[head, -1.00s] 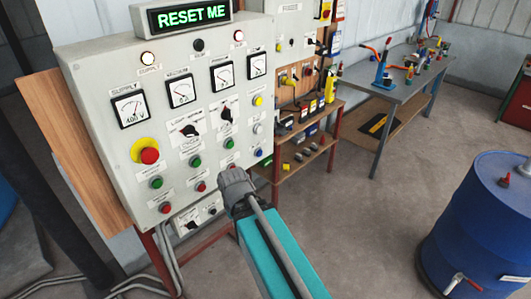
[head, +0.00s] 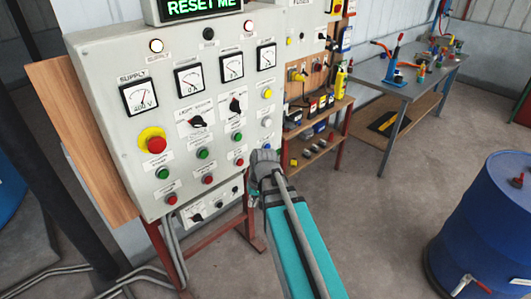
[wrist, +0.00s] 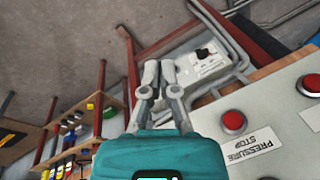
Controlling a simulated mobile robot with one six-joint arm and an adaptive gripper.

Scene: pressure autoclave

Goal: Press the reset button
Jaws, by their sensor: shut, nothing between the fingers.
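A grey control panel (head: 110,110) carries several buttons, dials and meters below a lit green "RESET ME" sign (head: 203,6). No button label reading reset is legible to me. My gripper stands in front of the panel's lower right corner in the head view, largely hidden behind my wrist. In the wrist view my gripper (wrist: 160,72) has its two grey fingers close together and empty. A red button (wrist: 233,121) marked "PRESSURE STOP" is right of the fingers, apart from them.
A wooden shelf (head: 318,147) with tools and a grey workbench (head: 420,72) stand right of the panel. A blue barrel (head: 485,225) is at the right. Red frame legs and grey pipes are below the panel. Floor between bench and barrel is clear.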

